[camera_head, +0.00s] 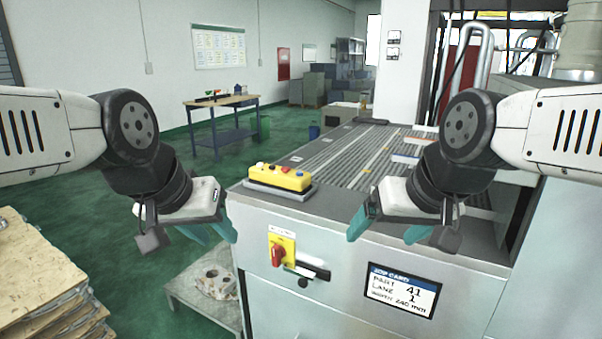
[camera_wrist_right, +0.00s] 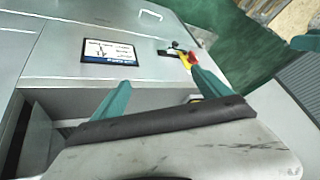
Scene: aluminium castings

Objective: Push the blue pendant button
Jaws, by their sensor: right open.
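The yellow pendant (camera_head: 271,180) lies on a grey base on the near left corner of the machine top. My right gripper (camera_head: 388,228) is right of the pendant, in front of the machine's front edge, open and empty. In the right wrist view its two teal fingers (camera_wrist_right: 160,92) are spread wide. Neither gripper touches the pendant.
The machine front carries a red rotary switch on a yellow plate (camera_head: 289,243) and a job card screen (camera_head: 402,290). A ribbed conveyor bed (camera_head: 340,157) runs behind the pendant. Stacked boards (camera_head: 35,265) stand at the left, with a casting (camera_head: 217,282) on a low stand.

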